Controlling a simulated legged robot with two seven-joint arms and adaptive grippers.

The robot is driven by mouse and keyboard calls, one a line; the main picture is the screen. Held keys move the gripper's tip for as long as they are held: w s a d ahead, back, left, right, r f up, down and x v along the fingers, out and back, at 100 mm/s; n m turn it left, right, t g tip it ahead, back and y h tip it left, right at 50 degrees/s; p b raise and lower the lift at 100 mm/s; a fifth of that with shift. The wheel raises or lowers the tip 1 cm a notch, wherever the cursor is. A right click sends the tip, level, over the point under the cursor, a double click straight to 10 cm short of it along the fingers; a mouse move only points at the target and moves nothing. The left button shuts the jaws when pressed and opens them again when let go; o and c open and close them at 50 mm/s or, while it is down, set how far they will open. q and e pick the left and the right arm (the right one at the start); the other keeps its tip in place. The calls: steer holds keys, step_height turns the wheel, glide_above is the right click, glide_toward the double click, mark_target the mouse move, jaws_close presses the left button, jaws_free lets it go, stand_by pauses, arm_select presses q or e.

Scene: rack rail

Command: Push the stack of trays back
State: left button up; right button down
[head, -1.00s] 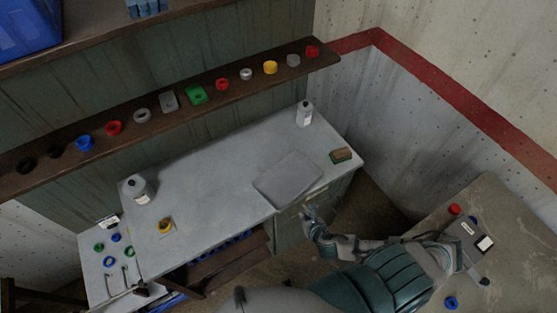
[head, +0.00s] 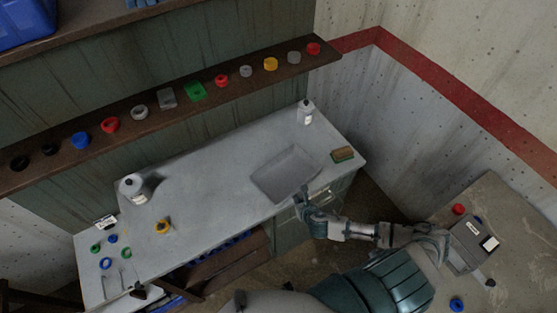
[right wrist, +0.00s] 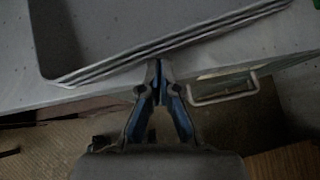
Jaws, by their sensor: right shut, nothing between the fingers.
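The stack of grey trays (head: 287,175) lies on the light grey workbench near its front edge. In the right wrist view the stack (right wrist: 140,62) shows several layered rims, with one corner pointing toward the bench front. My right gripper (head: 303,190) is at the front rim of the stack, its fingers together and empty. In the right wrist view the fingertips (right wrist: 158,65) are right at the front side of the rims; whether they touch cannot be told. My left gripper is not in view.
A brush (head: 342,154) lies right of the trays, and a white bottle (head: 306,112) stands behind. A drawer handle (right wrist: 222,89) sticks out below the bench edge. The bench behind the trays is clear.

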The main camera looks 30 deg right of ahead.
mark_target(279, 159)
steer(key=shift+w+d+b, duration=0.15)
steer(key=shift+w+b, duration=0.65)
steer(key=shift+w, duration=1.05)
steer(key=shift+w+d+b, duration=0.15)
steer(key=shift+w+b, duration=0.65)
steer(key=shift+w, duration=1)
steer(key=shift+w+r, duration=0.1)
steer(key=shift+w, duration=0.55)
steer(key=shift+w+d, duration=0.15)
steer(key=shift+w, duration=0.8)
steer(key=shift+w+d, duration=0.1)
steer(key=shift+w, duration=0.85)
steer(key=shift+w+d, duration=0.15)
steer(key=shift+w, duration=1.45)
steer(key=shift+w+d+b, duration=0.2)
steer(key=shift+w+b, duration=0.1)
steer(key=shift+w, duration=2.25)
